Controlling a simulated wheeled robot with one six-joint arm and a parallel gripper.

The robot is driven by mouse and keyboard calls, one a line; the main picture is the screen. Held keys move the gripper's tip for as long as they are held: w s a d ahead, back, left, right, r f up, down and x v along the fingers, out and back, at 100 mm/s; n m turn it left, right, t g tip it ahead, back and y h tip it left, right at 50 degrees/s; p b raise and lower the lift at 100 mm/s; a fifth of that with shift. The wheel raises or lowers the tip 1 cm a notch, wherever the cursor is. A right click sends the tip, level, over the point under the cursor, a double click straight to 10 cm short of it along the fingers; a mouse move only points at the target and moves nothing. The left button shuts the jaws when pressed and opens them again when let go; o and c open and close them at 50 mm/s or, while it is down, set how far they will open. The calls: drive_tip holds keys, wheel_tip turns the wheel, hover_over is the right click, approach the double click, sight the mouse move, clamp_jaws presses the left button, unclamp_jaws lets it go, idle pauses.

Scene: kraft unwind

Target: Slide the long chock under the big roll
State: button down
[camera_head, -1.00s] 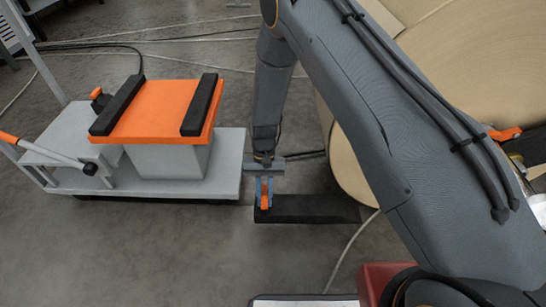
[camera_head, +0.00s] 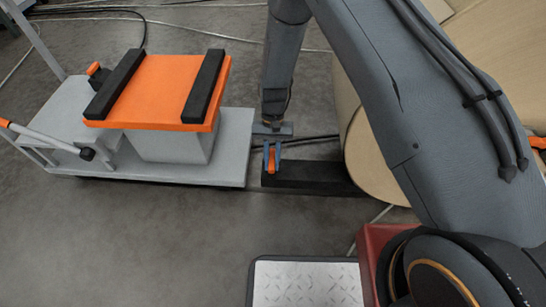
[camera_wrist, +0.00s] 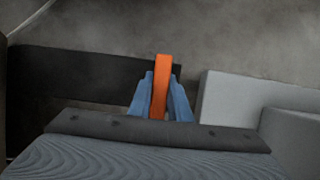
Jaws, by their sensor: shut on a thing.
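The long chock is a flat black bar (camera_head: 315,177) on the floor with an orange upright handle (camera_head: 271,160) near its left end. My gripper (camera_head: 272,158) is shut on the orange handle; the wrist view shows its two blue fingers (camera_wrist: 161,100) on either side of it. The big roll (camera_head: 375,160) is a tan kraft roll at the right, partly hidden behind my arm. The right end of the chock reaches the lower edge of the roll in the head view. I cannot tell how far it goes under.
A grey cart (camera_head: 232,150) with an orange-topped lift (camera_head: 160,90) stands close left of the chock. A metal tread plate (camera_head: 305,283) and a red block (camera_head: 385,240) are at the front. Cables run along the floor behind. Floor at front left is clear.

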drive_tip(key=shift+w+d+f+b, duration=0.1)
drive_tip(key=shift+d+f+b, duration=0.25)
drive_tip(key=shift+f, duration=0.1)
drive_tip(key=f+b, duration=0.1)
drive_tip(key=f, duration=0.1)
drive_tip(key=f+b, duration=0.2)
drive_tip(key=f, duration=0.1)
drive_tip(key=d+f+b, duration=0.1)
drive_tip(key=f+b, duration=0.1)
drive_tip(key=shift+w+f, duration=0.1)
drive_tip(key=shift+f, duration=0.2)
drive_tip(key=d+p, duration=0.1)
drive_tip(key=d, duration=0.2)
drive_tip(key=shift+d+r, duration=0.15)
drive_tip(key=shift+d, duration=0.05)
drive_tip(key=shift+s+d+p, duration=0.2)
drive_tip(key=shift+d+p, duration=0.75)
drive_tip(key=shift+d, duration=2.85)
drive_tip(key=shift+d+f+p, duration=0.2)
drive_tip(key=shift+d+p, duration=0.15)
drive_tip(key=shift+d, duration=1.15)
drive_tip(key=shift+s+d, duration=0.1)
drive_tip(key=shift+d, duration=0.15)
drive_tip(key=c, duration=1.6)
unclamp_jaws()
drive_tip(key=shift+o, duration=0.2)
